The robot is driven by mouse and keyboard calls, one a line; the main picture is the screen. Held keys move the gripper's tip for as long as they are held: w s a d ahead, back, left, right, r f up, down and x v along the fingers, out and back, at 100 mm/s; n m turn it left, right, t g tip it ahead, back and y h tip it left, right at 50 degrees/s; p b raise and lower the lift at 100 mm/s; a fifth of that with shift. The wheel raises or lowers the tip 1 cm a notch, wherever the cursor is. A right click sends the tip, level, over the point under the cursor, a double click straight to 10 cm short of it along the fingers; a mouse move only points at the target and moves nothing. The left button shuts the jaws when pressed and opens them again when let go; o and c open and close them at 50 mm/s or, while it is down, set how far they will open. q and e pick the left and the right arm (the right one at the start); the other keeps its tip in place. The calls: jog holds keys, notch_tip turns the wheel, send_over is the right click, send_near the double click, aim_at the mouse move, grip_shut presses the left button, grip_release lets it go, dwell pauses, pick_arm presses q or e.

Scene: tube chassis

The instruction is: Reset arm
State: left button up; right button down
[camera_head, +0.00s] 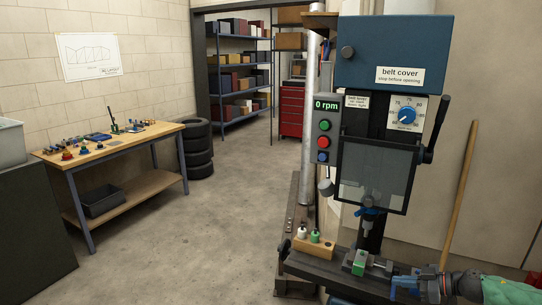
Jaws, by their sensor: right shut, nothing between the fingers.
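My right gripper (398,285) is at the bottom right, low beside the drill press table (335,275). It points left, and its arm comes in from the right edge in a green sleeve. Its fingers are small and dark here; it is shut and holds nothing. I cannot tell whether it touches the table edge. A small vise (368,263) with a green part at its left end is on the table just behind and left of the gripper. My left gripper is out of view.
The drill press (392,55) with its clear guard (372,178) rises above the table; its display (326,105) reads 0 rpm. A wooden block (313,246) holds small bottles. A broom handle (460,190) leans at right. A workbench (120,150) stands left; the middle floor is clear.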

jog(key=s+a+f+m+t+h, duration=0.2)
jog(key=a+f+m+t+h, duration=0.15)
jog(key=a, duration=0.55)
jog(key=s+a+f+m+t+h, duration=0.2)
jog(key=a+f+m+t+h, duration=0.15)
jog(key=a, duration=0.45)
jog(key=s+a+f+m+g+h, duration=0.1)
jog(key=s+a+f+g, duration=0.2)
jog(key=s, duration=0.7)
jog(key=s+a+f+g+h, duration=0.1)
jog(key=s+f+g+h, duration=0.3)
jog(key=s, duration=0.6)
jog(key=s+a+f+m+g+y, duration=0.15)
jog(key=s+g, duration=0.35)
jog(key=s, duration=0.5)
jog(key=s+f+x, duration=0.1)
jog(key=s+x, duration=0.1)
jog(key=x, duration=0.9)
jog(key=s+x, duration=0.2)
jog(key=x, duration=0.9)
jog(key=s+f+g, duration=0.1)
jog(key=s+f, duration=0.2)
jog(key=f, duration=0.7)
jog(key=s+a+f, duration=0.1)
jog(key=s+f, duration=0.3)
jog(key=f, duration=0.6)
jog(key=shift+a+f+g, duration=0.25)
jog(key=shift+g, duration=0.15)
jog(key=shift+s, duration=0.15)
